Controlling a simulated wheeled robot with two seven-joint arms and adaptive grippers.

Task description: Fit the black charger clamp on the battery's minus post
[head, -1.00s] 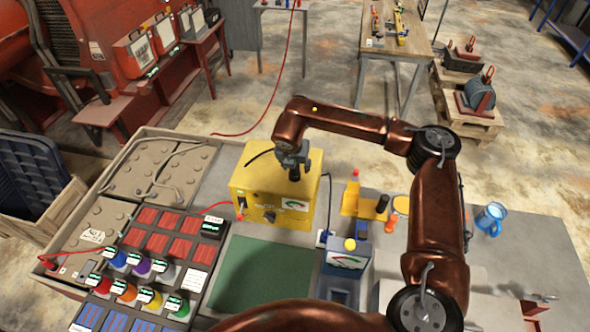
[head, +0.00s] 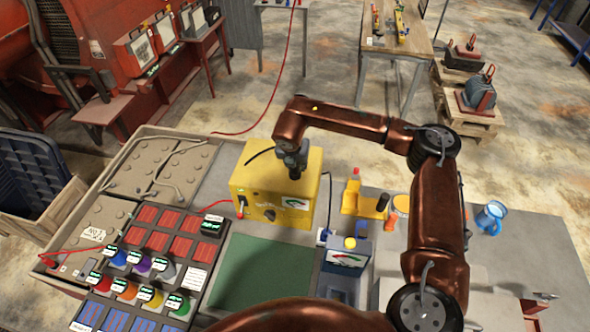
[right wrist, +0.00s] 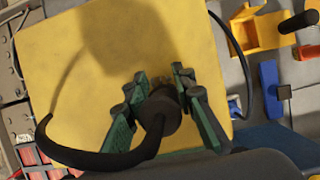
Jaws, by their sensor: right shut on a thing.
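My right gripper (head: 294,170) is above the yellow charger box (head: 255,190), pointing down. In the right wrist view its green fingers (right wrist: 158,88) are closed around a dark, round-ended piece, which looks like the black charger clamp (right wrist: 158,115). A thick black lead (right wrist: 85,158) curves away from it to the left; the clamp's jaws are hidden. The tan batteries (head: 105,215) lie left of the charger, apart from the gripper. A red lead (head: 75,250) reaches the near-left battery corner. I cannot make out the minus post clearly. My left gripper is not in view.
A green mat (head: 255,270) is clear.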

